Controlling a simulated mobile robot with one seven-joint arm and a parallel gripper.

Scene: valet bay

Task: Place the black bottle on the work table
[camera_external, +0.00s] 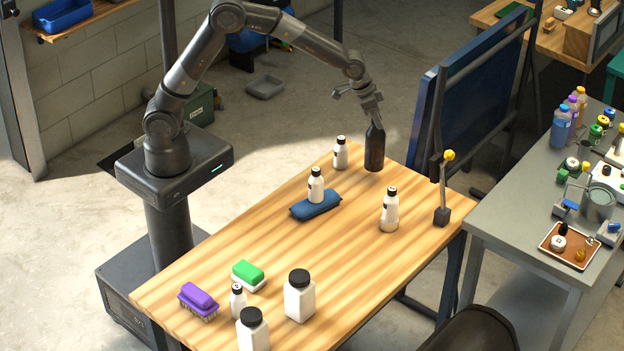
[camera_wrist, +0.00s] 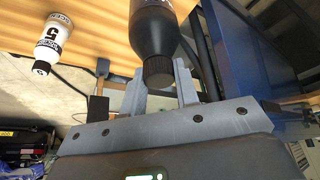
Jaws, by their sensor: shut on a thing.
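The black bottle (camera_external: 374,150) is upright at the far right corner of the wooden work table (camera_external: 270,250). Its base appears at the tabletop, but I cannot tell whether it touches. My gripper (camera_external: 374,112) is above the bottle and shut on its upper part. In the wrist view the black bottle (camera_wrist: 155,40) shows with its cap toward my gripper fingers (camera_wrist: 158,85), and the wooden top is behind it.
White bottles stand near it: one to the left (camera_external: 340,153), one on a blue pad (camera_external: 316,186), one in front (camera_external: 389,210). A lever with a yellow knob (camera_external: 445,190) stands at the right edge. Brushes (camera_external: 198,300) and larger bottles (camera_external: 299,297) occupy the near end.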

